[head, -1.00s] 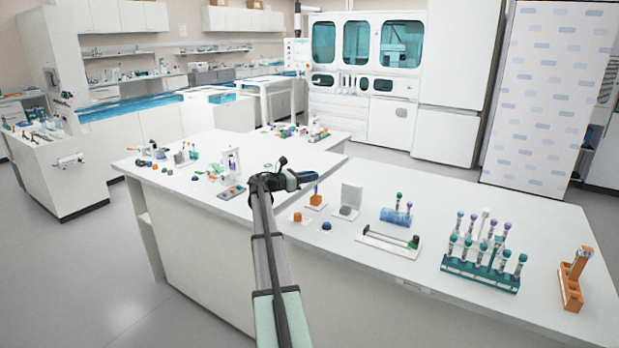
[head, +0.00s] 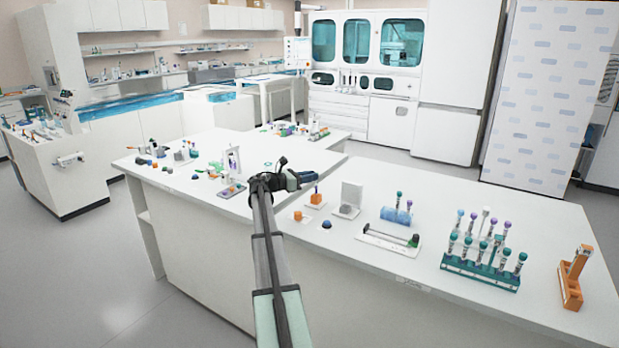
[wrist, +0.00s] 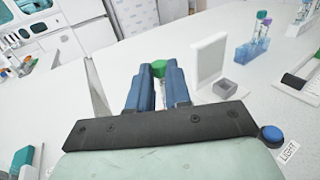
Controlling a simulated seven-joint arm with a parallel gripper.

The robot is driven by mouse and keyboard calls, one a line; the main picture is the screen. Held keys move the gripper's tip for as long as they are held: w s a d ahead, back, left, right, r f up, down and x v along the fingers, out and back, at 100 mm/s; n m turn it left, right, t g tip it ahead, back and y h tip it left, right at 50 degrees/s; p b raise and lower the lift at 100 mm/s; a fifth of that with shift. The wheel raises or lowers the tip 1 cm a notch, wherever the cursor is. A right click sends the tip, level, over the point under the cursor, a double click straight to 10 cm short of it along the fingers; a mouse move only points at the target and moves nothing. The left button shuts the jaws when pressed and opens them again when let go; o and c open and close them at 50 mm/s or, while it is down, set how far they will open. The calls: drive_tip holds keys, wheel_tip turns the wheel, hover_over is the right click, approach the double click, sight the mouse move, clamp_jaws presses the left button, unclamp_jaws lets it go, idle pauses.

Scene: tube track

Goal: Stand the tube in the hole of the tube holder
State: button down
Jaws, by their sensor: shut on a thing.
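My gripper (head: 303,178) is over the middle of the bench in the head view.
A blue holder (head: 396,216) with capped tubes stands farther right. Beyond are a white track piece (head: 388,240), a teal rack (head: 480,272) full of tubes and an orange stand (head: 571,285). A small orange block (head: 315,202) and a blue button (wrist: 272,134) are close by.

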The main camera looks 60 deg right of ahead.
drive_tip(key=shift+f, duration=1.25)
idle(0.4)
drive_tip(key=c, duration=1)
unclamp_jaws()
drive_tip(key=v, duration=1.4)
